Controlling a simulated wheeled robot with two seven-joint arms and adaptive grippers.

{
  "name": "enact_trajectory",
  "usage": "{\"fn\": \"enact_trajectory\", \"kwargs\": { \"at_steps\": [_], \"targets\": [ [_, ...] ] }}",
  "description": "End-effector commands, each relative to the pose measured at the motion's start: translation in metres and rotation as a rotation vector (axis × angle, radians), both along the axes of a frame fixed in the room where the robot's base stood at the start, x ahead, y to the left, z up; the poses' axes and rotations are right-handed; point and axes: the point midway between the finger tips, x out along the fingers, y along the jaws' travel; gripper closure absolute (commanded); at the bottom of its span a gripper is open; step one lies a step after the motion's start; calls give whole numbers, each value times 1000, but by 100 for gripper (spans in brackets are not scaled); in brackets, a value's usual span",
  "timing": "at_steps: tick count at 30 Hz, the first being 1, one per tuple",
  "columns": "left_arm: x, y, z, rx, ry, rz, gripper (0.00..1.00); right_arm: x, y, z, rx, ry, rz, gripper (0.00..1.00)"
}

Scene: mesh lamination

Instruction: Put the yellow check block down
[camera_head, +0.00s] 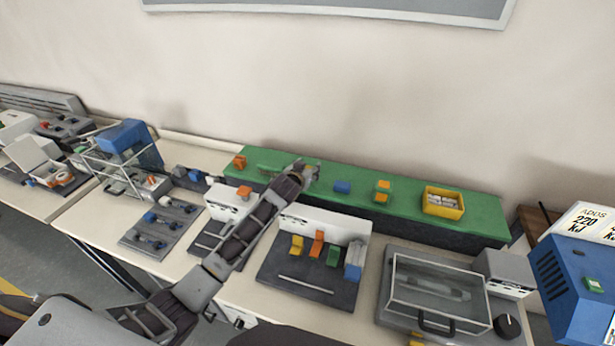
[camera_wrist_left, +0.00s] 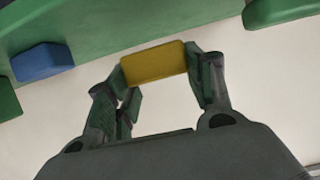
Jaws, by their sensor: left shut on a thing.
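In the left wrist view, the yellow check block (camera_wrist_left: 154,64) sits between the two fingertips of my left gripper (camera_wrist_left: 158,72), which is shut on it. In the head view my left gripper (camera_head: 304,172) is over the green mat (camera_head: 410,188) at the back of the bench, left of a blue block (camera_head: 342,187). The yellow block cannot be made out there, and whether it touches the mat cannot be told. The blue block also shows in the left wrist view (camera_wrist_left: 42,62). My right gripper is not in view.
An orange block (camera_head: 239,162) lies at the mat's left end. Orange and yellow blocks (camera_head: 384,190) and a yellow bin (camera_head: 443,203) stand farther right. In front are a dark tray with coloured pieces (camera_head: 300,275) and a clear-lidded box (camera_head: 437,290). The mat's right end is bare.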

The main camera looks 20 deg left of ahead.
Motion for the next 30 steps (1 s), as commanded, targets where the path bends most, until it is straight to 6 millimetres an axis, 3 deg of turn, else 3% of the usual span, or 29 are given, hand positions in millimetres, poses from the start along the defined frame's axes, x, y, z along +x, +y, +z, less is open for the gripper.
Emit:
{"fn": "enact_trajectory", "kwargs": {
  "at_steps": [7,17,30],
  "targets": [
    [0,0,-6,0,0,0,72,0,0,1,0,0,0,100],
    [0,0,-35,-1,-1,-1,72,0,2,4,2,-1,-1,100],
    [0,0,-40,-1,0,-1,72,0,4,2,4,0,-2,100]
  ]
}}
